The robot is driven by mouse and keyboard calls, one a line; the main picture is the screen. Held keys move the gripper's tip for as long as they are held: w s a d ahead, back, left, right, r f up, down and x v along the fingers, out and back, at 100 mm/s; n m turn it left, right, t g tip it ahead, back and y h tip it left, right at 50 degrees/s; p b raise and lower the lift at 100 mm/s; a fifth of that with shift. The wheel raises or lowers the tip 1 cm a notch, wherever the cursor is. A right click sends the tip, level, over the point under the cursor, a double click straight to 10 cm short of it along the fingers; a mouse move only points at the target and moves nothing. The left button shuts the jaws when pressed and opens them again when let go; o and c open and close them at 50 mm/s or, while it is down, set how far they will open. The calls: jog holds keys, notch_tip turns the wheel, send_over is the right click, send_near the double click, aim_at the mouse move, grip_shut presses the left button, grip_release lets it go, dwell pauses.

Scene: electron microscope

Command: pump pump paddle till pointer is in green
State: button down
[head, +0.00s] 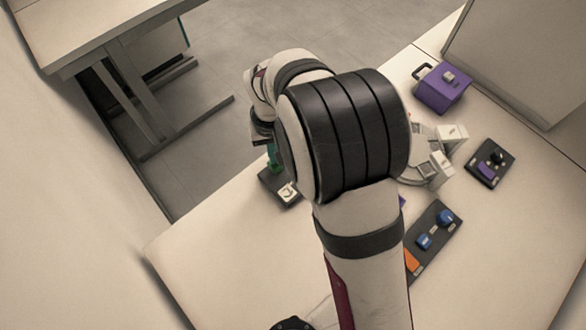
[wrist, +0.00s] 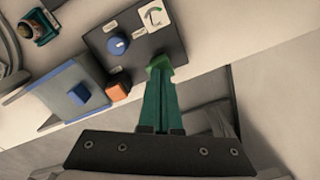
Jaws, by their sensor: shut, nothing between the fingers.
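In the wrist view, a white gauge card (wrist: 156,16) with a green arc sits at the far edge of a dark panel (wrist: 168,50). The pointer's exact position is too small to read. A blue round knob (wrist: 117,45) and an orange block (wrist: 118,90) are on or beside the panel. I cannot tell which part is the pump paddle. My gripper (wrist: 160,66) has green fingers, shut and empty, with the tips over the panel's near edge. In the head view, the green fingers (head: 272,156) show beside a dark panel (head: 270,182), mostly hidden by my arm.
In the wrist view, a blue block (wrist: 83,92) stands on a plate left of the orange block. In the head view, a purple box (head: 442,88), a small dark panel (head: 482,173) and a blue-knobbed panel (head: 440,217) lie right of my arm.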

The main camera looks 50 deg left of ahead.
jog(key=shift+f, duration=0.75)
dwell(0.4)
jog(key=shift+r, duration=3.5)
jog(key=w+d+r+m, duration=0.3)
jog(key=d+r+m, duration=0.1)
jog(key=d, duration=0.5)
jog(key=w+d+r+m, duration=0.3)
jog(key=w+d+r, duration=0.15)
jog(key=d, duration=0.55)
jog(key=s+d+m+y, duration=0.1)
jog(key=s+d+m, duration=0.4)
jog(key=d, duration=0.3)
jog(key=s+d+r+m, duration=0.1)
jog(key=s+d+m, duration=0.4)
jog(key=s+d, duration=0.2)
jog(key=shift+d+m+y, duration=0.3)
jog(key=shift+d+y, duration=0.1)
jog(key=shift+d, duration=0.75)
